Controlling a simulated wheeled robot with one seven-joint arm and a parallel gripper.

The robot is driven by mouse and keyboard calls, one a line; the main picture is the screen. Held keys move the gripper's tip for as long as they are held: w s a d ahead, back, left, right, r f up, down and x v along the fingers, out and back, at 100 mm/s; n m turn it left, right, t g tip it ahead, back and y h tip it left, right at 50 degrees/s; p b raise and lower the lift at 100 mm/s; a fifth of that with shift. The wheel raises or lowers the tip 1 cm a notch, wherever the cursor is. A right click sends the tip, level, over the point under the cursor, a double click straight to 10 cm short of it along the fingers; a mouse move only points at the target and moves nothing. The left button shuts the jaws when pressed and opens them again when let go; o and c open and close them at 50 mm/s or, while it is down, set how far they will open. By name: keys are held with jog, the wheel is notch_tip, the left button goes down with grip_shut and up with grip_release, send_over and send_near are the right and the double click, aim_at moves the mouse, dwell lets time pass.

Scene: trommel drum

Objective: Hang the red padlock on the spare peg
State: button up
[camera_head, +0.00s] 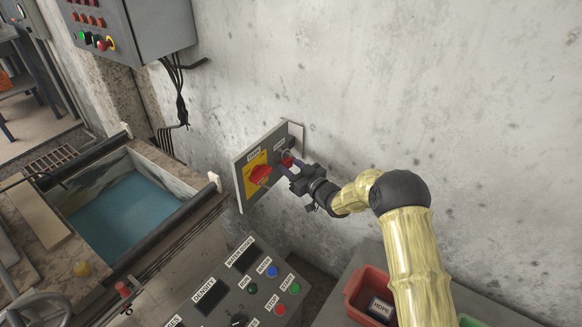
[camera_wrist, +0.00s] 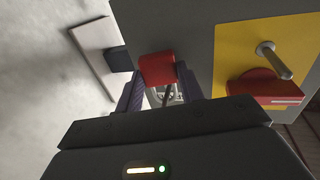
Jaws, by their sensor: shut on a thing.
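The red padlock (camera_wrist: 158,69) sits between the fingertips of my gripper (camera_wrist: 160,90), which is shut on it in the wrist view. Part of its grey shackle shows between the fingers. In the head view the padlock (camera_head: 287,159) is a small red patch at the tip of my gripper (camera_head: 288,170), close to the right part of the grey wall panel (camera_head: 241,200). I cannot make out the spare peg, or whether the shackle is around it.
The yellow plate (camera_head: 250,163) carries a red rotary switch (camera_head: 261,175), left of my gripper. Below are a control console (camera_head: 236,290) and a red bin (camera_head: 353,288). A water basin (camera_head: 125,214) is at left. The wall right of the panel is clear.

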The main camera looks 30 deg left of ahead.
jog(key=o, duration=1.2)
jog(key=p+v, duration=0.1)
jog(key=v, duration=1.6)
jog(key=shift+d, duration=0.2)
